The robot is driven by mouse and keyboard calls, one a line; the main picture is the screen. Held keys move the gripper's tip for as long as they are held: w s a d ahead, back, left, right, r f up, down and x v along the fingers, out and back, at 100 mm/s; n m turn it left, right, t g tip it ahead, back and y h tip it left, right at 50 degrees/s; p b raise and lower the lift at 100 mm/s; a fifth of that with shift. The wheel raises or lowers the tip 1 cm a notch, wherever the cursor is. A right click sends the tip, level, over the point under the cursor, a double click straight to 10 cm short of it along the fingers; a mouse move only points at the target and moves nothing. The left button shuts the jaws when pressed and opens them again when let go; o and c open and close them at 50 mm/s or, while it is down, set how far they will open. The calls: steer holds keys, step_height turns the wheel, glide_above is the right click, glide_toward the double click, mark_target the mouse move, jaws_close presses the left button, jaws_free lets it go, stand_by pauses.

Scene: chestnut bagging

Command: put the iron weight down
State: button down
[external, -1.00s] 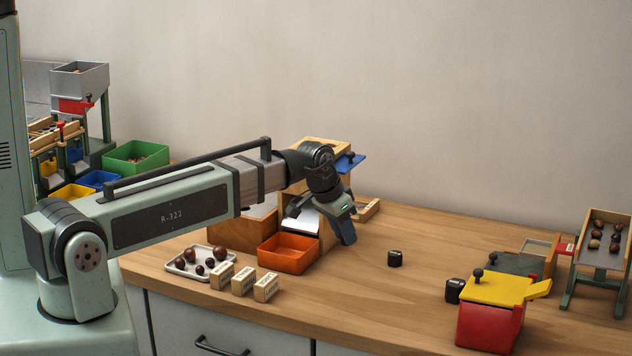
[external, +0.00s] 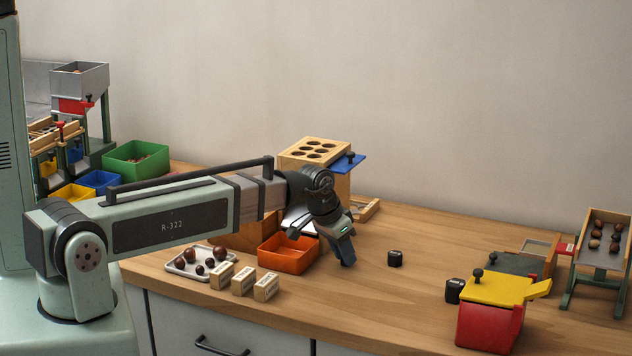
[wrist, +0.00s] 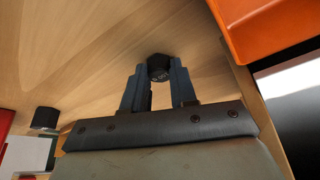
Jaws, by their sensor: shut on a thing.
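My gripper (external: 346,260) is low over the table, just right of the orange tray (external: 287,253), fingers pointing down. In the wrist view my gripper (wrist: 158,82) is shut on a small black iron weight (wrist: 158,66) with faint pale lettering, held between the fingertips. In the external view the fingers hide this weight, and I cannot tell whether it touches the table. Another black block (external: 395,258) stands on the table to the right of my gripper. A further black block (external: 453,290) stands beside the red box.
The red box (external: 487,325) with a yellow lid stands at the front right. Several labelled wooden blocks (external: 242,281) and a chestnut tray (external: 188,271) lie front left. A wooden stand with holes (external: 316,150) is behind my gripper. Bare tabletop (external: 360,300) lies in front.

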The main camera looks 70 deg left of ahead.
steer(key=shift+f, duration=0.1)
steer(key=c, duration=0.9)
jaws_free()
steer(key=v, duration=1.1)
steer(key=shift+r, duration=0.25)
steer(key=shift+o, duration=0.6)
steer(key=shift+s+r, duration=0.15)
steer(key=shift+r, duration=0.2)
